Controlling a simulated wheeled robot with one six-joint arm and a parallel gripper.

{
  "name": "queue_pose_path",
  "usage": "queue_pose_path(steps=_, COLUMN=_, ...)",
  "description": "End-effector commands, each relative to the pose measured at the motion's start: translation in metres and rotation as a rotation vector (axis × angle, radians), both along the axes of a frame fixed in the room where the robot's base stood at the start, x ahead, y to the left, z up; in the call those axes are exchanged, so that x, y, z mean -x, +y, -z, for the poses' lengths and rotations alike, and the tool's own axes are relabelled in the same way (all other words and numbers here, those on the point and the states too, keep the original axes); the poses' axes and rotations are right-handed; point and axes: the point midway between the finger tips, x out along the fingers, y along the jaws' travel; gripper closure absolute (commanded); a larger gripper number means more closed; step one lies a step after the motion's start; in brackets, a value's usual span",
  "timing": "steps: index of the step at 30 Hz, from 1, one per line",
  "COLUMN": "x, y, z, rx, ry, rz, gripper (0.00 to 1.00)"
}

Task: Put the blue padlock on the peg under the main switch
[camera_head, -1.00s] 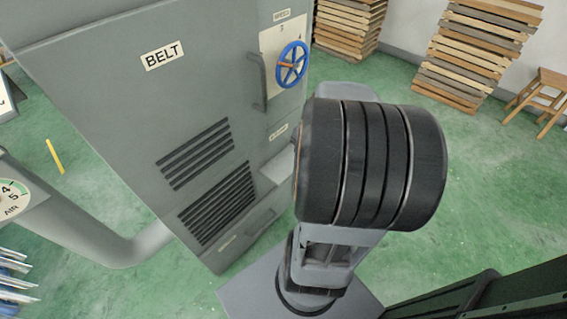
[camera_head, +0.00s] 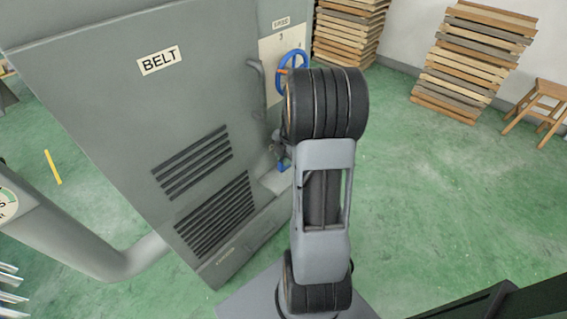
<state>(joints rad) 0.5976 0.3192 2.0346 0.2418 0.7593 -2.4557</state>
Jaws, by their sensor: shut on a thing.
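My gripper (camera_head: 279,152) shows only in part, small and dark, beside the right edge of the grey BELT cabinet (camera_head: 120,110), left of my arm. It is shut on a small blue thing, which I take for the blue padlock (camera_head: 284,165), at its lower end. The padlock's shackle is too small to make out. I cannot make out the main switch or its peg; my arm hides part of the cabinet's right side.
A blue handwheel (camera_head: 291,72) and a grey handle (camera_head: 257,83) stick out from the cabinet. A thick grey pipe (camera_head: 90,245) runs at the lower left. Stacked wooden boards (camera_head: 470,60) and a stool (camera_head: 540,105) stand far right. Green floor (camera_head: 430,200) is clear between.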

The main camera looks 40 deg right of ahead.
Motion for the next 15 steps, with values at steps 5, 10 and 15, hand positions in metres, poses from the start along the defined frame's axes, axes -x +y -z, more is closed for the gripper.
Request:
queue_pose_path(steps=5, x=-0.011, y=-0.002, z=0.016, rx=-0.001, ry=0.001, rz=-0.001, gripper=1.0)
queue_pose_path(steps=10, x=-0.01, y=-0.002, z=0.038, rx=0.0, ry=0.0, rz=0.0, gripper=1.0)
queue_pose_path(steps=15, x=-0.01, y=-0.002, z=0.038, rx=0.001, ry=-0.001, rz=0.0, gripper=1.0)
